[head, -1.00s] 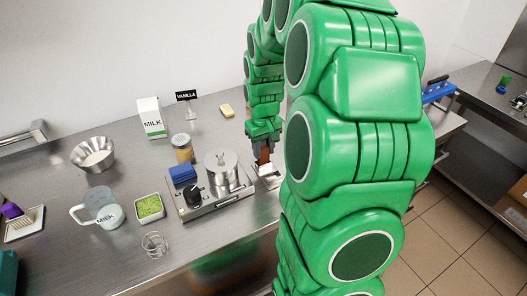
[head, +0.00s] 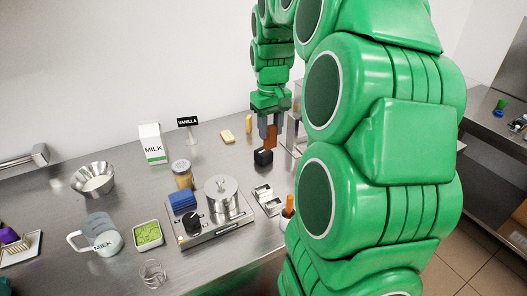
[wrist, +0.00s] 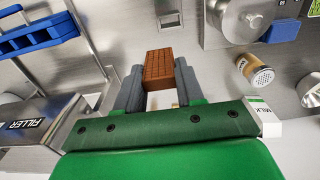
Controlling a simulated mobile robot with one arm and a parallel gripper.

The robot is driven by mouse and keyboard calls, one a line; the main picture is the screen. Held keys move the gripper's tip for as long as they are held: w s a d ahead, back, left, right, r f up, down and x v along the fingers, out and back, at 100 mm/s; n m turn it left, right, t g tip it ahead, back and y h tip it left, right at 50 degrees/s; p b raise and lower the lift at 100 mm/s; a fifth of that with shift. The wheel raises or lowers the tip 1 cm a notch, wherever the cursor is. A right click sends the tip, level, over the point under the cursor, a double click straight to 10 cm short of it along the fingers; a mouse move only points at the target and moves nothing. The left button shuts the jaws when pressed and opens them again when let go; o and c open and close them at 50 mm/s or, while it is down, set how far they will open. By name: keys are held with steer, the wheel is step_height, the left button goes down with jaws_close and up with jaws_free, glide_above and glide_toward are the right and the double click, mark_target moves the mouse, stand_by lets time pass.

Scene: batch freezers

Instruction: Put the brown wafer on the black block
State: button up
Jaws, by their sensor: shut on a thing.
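My gripper (head: 268,131) is shut on the brown wafer (head: 271,138) and holds it upright. In the wrist view the wafer (wrist: 163,67) shows its grid pattern between the two grey fingertips (wrist: 160,82). The black block (head: 263,157) stands on the steel counter just below the wafer in the head view. The wafer's lower end looks close to the block's top, but I cannot tell whether they touch. The block is not visible in the wrist view.
A milk carton (head: 152,144) and vanilla sign (head: 187,123) stand further left. Bare counter lies between them.

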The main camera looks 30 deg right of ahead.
steer(key=shift+w+d+r, duration=0.2)
steer(key=shift+r, duration=0.25)
steer(key=shift+w+d+f, duration=0.75)
steer(key=shift+w+f, duration=1.4)
steer(key=shift+w+d+f, duration=0.8)
steer(key=shift+w+f, duration=1.3)
steer(key=shift+w+d+f, duration=0.75)
steer(key=shift+w+f, duration=1.4)
steer(key=shift+f, duration=0.1)
steer(key=o, duration=1)
